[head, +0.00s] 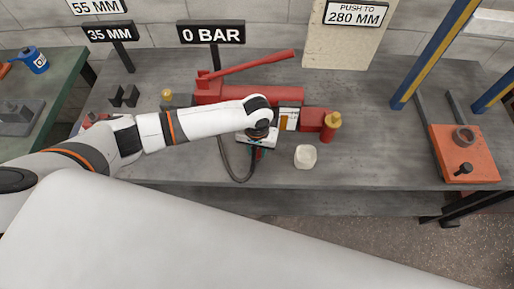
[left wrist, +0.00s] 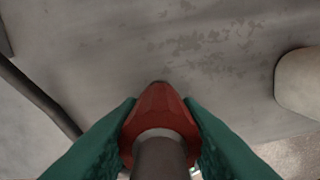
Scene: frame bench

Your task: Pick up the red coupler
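The red coupler (left wrist: 160,108) is in the middle of the left wrist view, with a dark grey cylindrical end towards the camera. My left gripper (left wrist: 161,115) has a green finger against each side of it, with no gap visible. In the head view my left gripper (head: 257,153) is above the front part of the bench, and only a bit of red shows by its fingers. A dark hose (head: 229,172) loops beside it. Whether the coupler touches the bench is hard to tell. My right gripper is not in view.
A red pump (head: 250,97) with a long handle lies behind the gripper on the grey bench (head: 380,150). A white cup-like object (head: 305,156) stands close on the right. A red bottle (head: 330,127) is behind that. An orange plate (head: 465,152) lies far right.

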